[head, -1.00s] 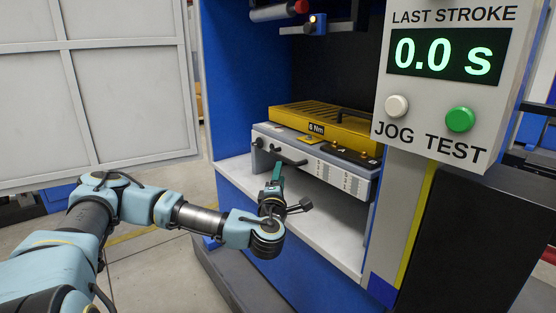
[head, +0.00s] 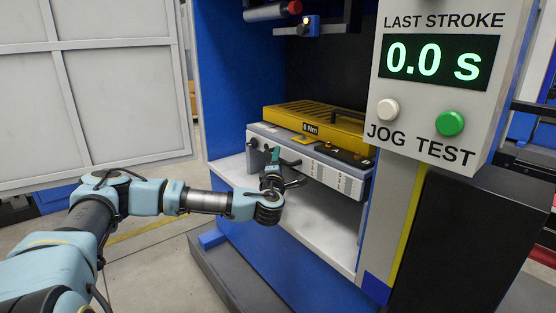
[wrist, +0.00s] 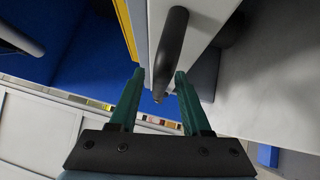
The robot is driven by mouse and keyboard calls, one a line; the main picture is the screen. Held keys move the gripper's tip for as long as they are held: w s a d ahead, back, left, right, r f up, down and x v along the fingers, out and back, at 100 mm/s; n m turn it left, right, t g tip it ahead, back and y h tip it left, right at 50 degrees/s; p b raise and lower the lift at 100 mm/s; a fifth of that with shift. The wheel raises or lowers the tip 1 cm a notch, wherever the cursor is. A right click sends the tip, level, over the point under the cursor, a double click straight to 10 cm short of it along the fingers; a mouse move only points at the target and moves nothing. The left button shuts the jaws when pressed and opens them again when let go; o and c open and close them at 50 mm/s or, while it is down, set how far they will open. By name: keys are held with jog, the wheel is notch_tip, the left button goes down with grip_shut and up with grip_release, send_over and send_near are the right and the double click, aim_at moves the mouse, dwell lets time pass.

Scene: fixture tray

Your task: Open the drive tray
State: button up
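The drive tray (head: 330,178) is a light grey unit with a vented front, under a yellow fixture marked "6 Nm" (head: 312,127), inside the blue machine bay. It looks shut. A dark bar handle (head: 291,162) sticks out of its front; it is also in the wrist view (wrist: 173,45). My gripper (head: 275,153) is at the left part of the tray front, close to the handle. In the wrist view my gripper (wrist: 160,75) has its green fingers apart, with the handle's end between them in the picture. I cannot tell whether either finger touches it.
A white shelf (head: 320,225) lies below the tray. A control panel (head: 440,60) with a white and a green button stands at the right. A large grey panel door (head: 120,90) stands at the left. Open floor lies in front of the machine.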

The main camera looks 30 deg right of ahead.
grip_shut()
dwell(1.2)
